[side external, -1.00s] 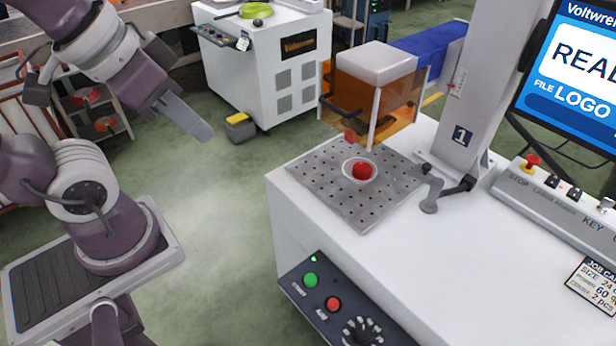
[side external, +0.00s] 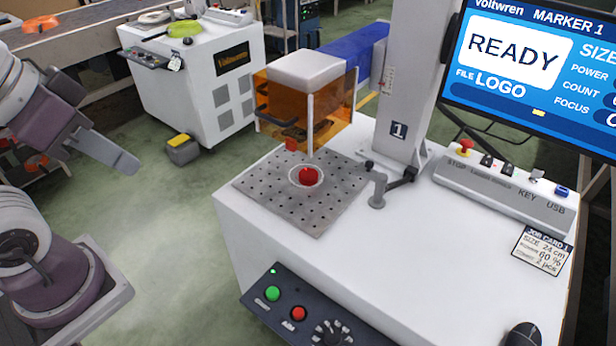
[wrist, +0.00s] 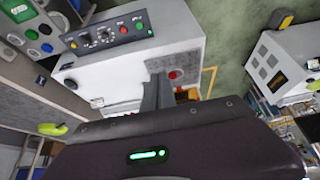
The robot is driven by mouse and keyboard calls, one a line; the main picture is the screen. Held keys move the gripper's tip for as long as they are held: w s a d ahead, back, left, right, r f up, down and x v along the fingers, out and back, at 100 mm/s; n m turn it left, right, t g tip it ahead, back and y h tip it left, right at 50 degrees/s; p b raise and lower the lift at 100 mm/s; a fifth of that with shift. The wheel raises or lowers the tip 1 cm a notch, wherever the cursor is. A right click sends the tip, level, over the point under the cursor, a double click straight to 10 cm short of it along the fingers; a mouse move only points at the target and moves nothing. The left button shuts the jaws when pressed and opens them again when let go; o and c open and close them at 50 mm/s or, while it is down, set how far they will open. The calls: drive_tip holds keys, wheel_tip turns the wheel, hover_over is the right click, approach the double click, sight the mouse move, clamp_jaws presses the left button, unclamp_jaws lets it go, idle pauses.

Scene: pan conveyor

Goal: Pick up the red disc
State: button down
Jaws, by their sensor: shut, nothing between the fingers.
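The red disc (side external: 308,176) looks like a rounded red piece inside a pale ring on the perforated metal plate (side external: 262,188) of the marking machine. In the wrist view the red disc (wrist: 173,75) shows just right of the fingers. My gripper (side external: 136,168) is at the left of the side view, raised over the floor gap, well apart from the plate. Its fingers are together and empty; they also show in the wrist view (wrist: 156,88).
An orange-windowed guard (side external: 305,95) stands behind the disc, with a column (side external: 405,90) to its right. A small clamp arm (side external: 377,190) stands right of the plate. A front button panel (side external: 310,312) faces the open floor. A white cabinet (side external: 195,85) stands behind.

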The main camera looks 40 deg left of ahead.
drive_tip(key=c, duration=0.5)
unclamp_jaws()
